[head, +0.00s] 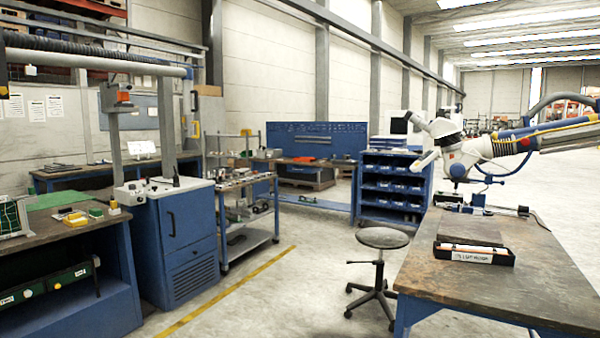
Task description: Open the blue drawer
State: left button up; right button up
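Several blue fronts are in the head view, and I cannot tell which one is the blue drawer. A blue cabinet (190,235) stands at the left; its front panels look shut, with a dark upright handle (171,223) on the upper one. A blue shelf unit (386,190) with rows of blue bins stands at the back centre. Neither of my grippers is in view.
A wooden-topped table (500,285) with a black tray (472,254) fills the right front, under a white microscope (468,155) on a jointed arm. A round stool (382,238) stands in the middle. A grey cart (245,215) is beside the cabinet. Floor around the yellow line is clear.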

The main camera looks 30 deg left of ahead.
aim_at(304, 169)
jog(key=i+j+u, duration=0.55)
jog(key=i+j, duration=0.2)
jog(key=i+j+u, duration=0.25)
jog(key=i, duration=0.15)
jog(key=i+j+u, duration=0.25)
jog(key=i, duration=0.2)
jog(key=i+u, duration=0.3)
jog(key=i+z, duration=0.2)
jog(key=i, duration=0.6)
jog(key=i+j+z, duration=0.2)
jog(key=i, duration=3.5)
jog(key=i+l+z, duration=0.2)
jog(key=i, duration=0.5)
jog(key=i+z, duration=0.15)
jog(key=i, duration=0.6)
jog(key=i+z, duration=0.2)
jog(key=i, duration=0.55)
jog(key=i+j+z, duration=0.2)
jog(key=i, duration=0.5)
jog(key=i+z, duration=0.15)
jog(key=i, duration=0.35)
jog(key=i+j+z, duration=0.15)
jog(key=i, duration=0.35)
jog(key=i+j+z, duration=0.1)
jog(key=i, duration=0.4)
jog(key=j, duration=0.05)
